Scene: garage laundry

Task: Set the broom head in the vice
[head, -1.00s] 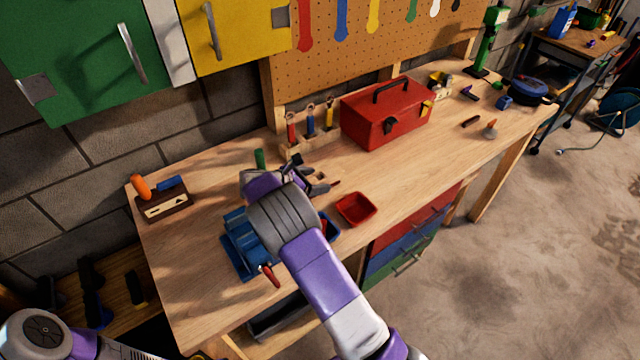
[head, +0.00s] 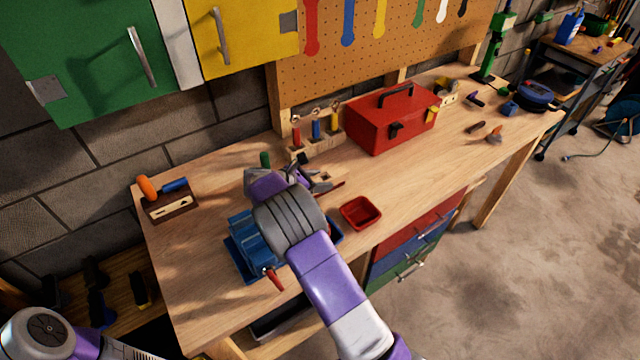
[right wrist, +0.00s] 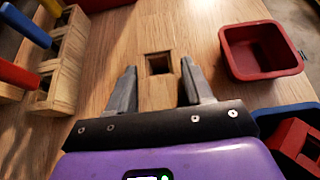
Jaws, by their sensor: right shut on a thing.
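The broom head (right wrist: 158,94) is a pale wooden block with a square hole, between the two grey fingers in the right wrist view. My right gripper (right wrist: 158,70) is shut on it, low over the bench top. In the head view my right gripper (head: 308,176) is behind the blue vice (head: 243,232), toward the wall, and my wrist hides most of the broom head. The vice stands near the bench's front edge with a red-tipped handle; my forearm partly covers it, and I cannot see its jaw gap. My left gripper is out of view.
A red tray (head: 361,212) lies right of my arm, beside a partly hidden blue tray (right wrist: 294,110). A tool rack (head: 318,143) and a red toolbox (head: 390,122) stand at the back. A brown block with an orange-handled tool (head: 170,208) is at left.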

